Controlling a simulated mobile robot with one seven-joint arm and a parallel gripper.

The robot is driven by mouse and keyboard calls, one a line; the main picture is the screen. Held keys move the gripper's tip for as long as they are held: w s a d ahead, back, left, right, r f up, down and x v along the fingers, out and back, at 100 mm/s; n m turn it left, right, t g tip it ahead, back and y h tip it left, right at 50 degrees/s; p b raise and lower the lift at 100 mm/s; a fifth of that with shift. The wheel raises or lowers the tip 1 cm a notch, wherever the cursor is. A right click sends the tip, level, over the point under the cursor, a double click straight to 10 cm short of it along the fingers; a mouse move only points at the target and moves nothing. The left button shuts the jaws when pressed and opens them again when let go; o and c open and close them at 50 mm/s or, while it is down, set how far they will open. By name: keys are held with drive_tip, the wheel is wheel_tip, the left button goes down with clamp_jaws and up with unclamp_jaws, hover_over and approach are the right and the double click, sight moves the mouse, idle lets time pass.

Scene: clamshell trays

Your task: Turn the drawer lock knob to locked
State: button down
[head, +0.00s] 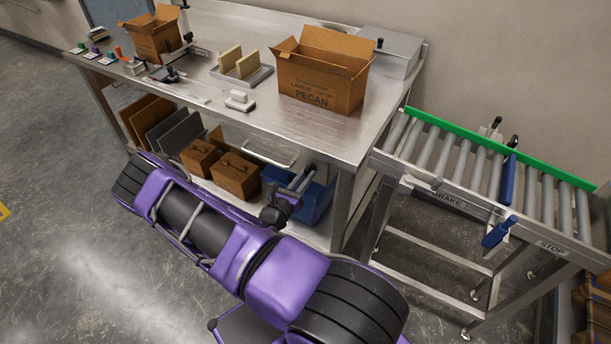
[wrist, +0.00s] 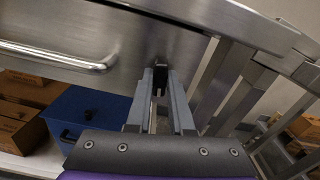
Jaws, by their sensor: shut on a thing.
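The drawer (wrist: 110,30) is a brushed steel front under the table, with a bar handle (wrist: 62,57) at the left in the wrist view; the handle also shows in the head view (head: 268,156). The small black lock knob (wrist: 161,68) is at the right part of the drawer front. My gripper (wrist: 160,84) points at the drawer front, its two grey fingers shut on the knob from either side. In the head view my gripper (head: 307,174) is under the table's front edge, and the knob is hidden there. Any lock markings are not readable.
A blue box (wrist: 88,115) and brown cartons (head: 236,174) stand on the shelf below. The table leg (head: 343,205) is close to the right of my gripper. A roller conveyor (head: 480,165) adjoins at the right. The floor at the left is clear.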

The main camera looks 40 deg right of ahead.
drive_tip(key=shift+m, duration=1)
drive_tip(key=c, duration=0.8)
unclamp_jaws()
drive_tip(key=v, duration=1.7)
drive_tip(key=shift+a, duration=0.2)
